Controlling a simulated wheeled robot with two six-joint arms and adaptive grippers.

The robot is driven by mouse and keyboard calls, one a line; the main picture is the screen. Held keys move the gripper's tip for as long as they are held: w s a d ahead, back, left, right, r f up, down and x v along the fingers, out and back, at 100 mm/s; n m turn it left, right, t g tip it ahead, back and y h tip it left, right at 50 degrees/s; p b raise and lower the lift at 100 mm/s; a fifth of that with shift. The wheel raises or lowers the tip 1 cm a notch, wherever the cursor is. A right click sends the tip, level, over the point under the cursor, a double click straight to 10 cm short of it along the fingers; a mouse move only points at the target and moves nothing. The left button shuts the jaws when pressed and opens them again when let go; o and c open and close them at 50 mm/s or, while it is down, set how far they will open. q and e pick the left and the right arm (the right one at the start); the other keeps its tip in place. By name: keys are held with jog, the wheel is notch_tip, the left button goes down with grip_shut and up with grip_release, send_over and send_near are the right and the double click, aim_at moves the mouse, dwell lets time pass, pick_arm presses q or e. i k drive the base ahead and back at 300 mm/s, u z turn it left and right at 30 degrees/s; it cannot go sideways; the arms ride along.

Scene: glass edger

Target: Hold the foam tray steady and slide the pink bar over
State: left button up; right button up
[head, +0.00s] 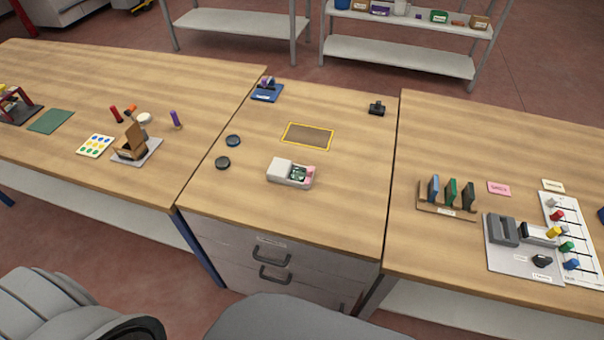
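The foam tray (277,179) is a small off-white block on the middle table, near its front half. Its left part is a raised plain block or cover. An opening to the right of that shows a green piece (299,175) inside. The pink bar (310,170) shows as a small pink patch at the right end of the opening. It is too small to tell how it sits in the tray. Neither of my grippers is in view, and nothing touches the tray.
A yellow-edged brown rectangle (308,136) lies behind the tray. Two dark round pucks (233,141) (222,163) lie to its left. A blue stand (267,92) and a small black device (377,108) are farther back. The table in front and right of the tray is clear.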

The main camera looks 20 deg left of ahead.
aim_at(310, 170)
jog(key=z, duration=1.6)
jog(key=k, duration=1.05)
jog(key=u, duration=1.5)
jog(key=i, duration=0.3)
